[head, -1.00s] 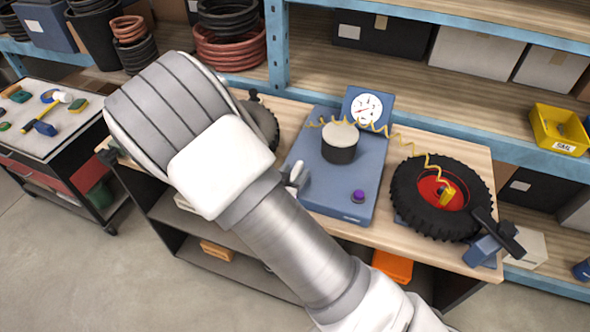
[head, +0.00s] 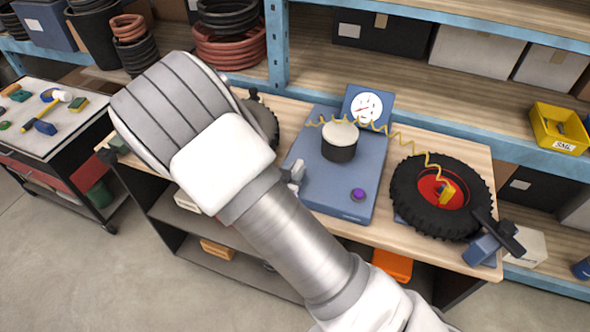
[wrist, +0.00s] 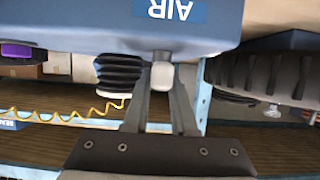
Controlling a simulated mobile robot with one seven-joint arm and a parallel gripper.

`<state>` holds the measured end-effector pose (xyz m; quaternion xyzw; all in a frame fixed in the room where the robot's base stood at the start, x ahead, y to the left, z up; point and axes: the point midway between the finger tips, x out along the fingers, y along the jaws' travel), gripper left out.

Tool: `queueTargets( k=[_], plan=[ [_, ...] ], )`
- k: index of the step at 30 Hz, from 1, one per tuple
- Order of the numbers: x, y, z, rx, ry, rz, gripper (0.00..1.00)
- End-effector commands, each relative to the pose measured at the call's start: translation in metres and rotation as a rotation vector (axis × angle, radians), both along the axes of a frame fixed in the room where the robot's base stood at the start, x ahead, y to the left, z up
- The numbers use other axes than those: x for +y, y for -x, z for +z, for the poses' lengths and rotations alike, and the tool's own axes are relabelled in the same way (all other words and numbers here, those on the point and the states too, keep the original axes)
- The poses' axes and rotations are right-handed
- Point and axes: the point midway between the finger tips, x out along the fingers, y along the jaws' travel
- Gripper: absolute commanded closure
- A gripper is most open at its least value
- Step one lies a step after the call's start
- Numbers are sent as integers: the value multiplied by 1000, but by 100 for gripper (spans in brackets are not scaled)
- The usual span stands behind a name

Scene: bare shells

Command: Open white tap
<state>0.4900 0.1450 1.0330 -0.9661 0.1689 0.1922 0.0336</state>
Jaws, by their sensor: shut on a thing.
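The white tap (wrist: 162,76) is a small pale block on the side of the blue air unit (wrist: 90,28), just under its AIR label. It sits between the two dark fingers of my gripper (wrist: 160,92) in the wrist view, and the gripper is shut on it. In the head view the blue air unit (head: 335,185) stands on the workbench. My arm hides most of the gripper there, and only a small grey-white part shows at the unit's left side.
A round gauge (head: 367,107) stands behind the unit, with a yellow coiled hose (head: 408,138) running to a black tyre (head: 405,205) on the right. A purple button (head: 358,194) is on the unit's top. A tool cart (head: 55,110) stands at the left.

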Motion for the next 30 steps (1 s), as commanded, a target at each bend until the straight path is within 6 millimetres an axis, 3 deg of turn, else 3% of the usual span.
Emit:
queueTargets(
  k=[11, 30],
  plan=[
    [-2, 1, -4, -1, -1, 111, 100],
    [-6, 0, -4, -5, -3, 567, 100]
  ],
)
